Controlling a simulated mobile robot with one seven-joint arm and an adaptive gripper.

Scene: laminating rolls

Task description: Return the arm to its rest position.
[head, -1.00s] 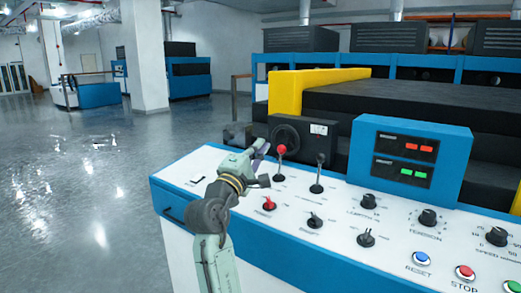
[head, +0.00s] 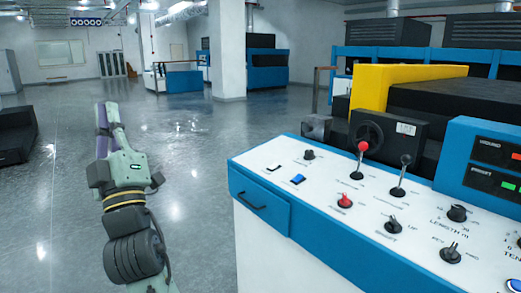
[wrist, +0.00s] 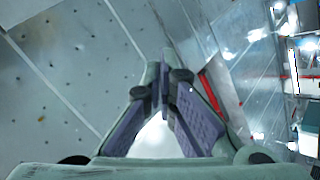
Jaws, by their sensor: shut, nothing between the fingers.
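My gripper (head: 108,118) is at the left in the head view, over open floor and pointing up and away. It is clear of the control panel (head: 325,220), which stands to its right. In the wrist view my gripper (wrist: 163,78) has its two purple-padded fingers brought together at the tips, with nothing between them. The fingers touch no object.
The blue and white console carries a red-knobbed lever (head: 363,147), a black-knobbed lever (head: 405,160), a red switch (head: 345,201) and several knobs. A yellow machine part (head: 385,90) rises behind it. A dark low object (head: 17,140) stands at the far left. The floor between is free.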

